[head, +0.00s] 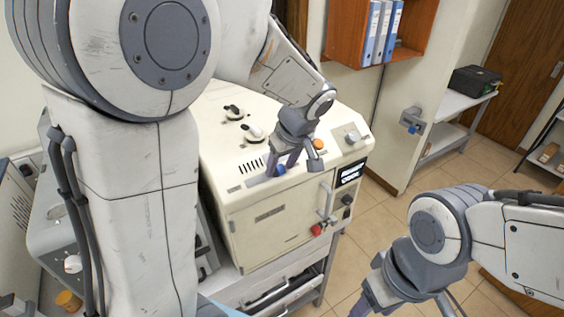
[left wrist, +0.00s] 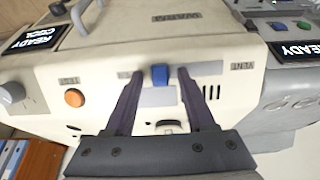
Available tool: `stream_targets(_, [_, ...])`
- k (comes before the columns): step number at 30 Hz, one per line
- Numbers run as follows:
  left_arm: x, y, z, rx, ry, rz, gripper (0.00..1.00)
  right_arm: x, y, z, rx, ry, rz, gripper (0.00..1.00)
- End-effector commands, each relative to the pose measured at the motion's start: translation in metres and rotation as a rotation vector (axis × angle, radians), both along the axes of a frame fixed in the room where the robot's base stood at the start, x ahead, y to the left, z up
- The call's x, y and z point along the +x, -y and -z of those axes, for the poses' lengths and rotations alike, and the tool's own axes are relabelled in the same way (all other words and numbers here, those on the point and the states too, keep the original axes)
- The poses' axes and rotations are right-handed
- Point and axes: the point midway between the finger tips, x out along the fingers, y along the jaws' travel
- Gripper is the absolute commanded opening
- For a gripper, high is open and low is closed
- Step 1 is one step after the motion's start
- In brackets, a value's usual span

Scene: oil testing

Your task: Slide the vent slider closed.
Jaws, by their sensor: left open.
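The vent slider is a small blue knob (left wrist: 160,75) on a pale grey track across the cream machine (left wrist: 100,52). In the left wrist view it sits near the middle of the track, with the VENT label (left wrist: 243,66) to its right. My left gripper (head: 279,165) is open over the machine top. Its two fingers stand on either side of the knob, with gaps showing, so it is not gripped. In the head view the knob is partly hidden by the fingers. My right gripper (head: 370,299) is at the bottom edge, partly cut off.
Dark vent slots (head: 251,166) lie beside the slider. An orange button (left wrist: 74,98) and a grey knob (head: 352,136) are on the same top.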

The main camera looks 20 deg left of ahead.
Motion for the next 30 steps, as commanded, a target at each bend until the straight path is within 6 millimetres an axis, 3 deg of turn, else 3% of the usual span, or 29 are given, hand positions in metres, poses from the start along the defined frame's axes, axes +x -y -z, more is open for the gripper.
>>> stream_targets(3, [-0.0001, 0.0000, 0.0001, 0.001, -0.001, 0.000, 0.55, 0.0000, 0.0000, 0.0002, 0.000, 0.000, 0.000, 0.62])
stream_targets(7, [-0.0002, 0.0000, -0.0001, 0.001, -0.001, 0.000, 0.05, 0.0000, 0.0000, 0.0002, 0.000, 0.000, 0.000, 0.62])
stream_targets(8, [-0.0002, 0.0000, -0.0001, 0.001, -0.001, 0.000, 0.00, 0.0000, 0.0000, 0.0002, 0.000, 0.000, 0.000, 0.62])
stream_targets(30, [-0.0001, 0.0002, -0.0008, 0.000, 0.000, 0.000, 0.00, 0.0000, 0.0000, 0.0000, 0.000, 0.000, 0.000, 0.62])
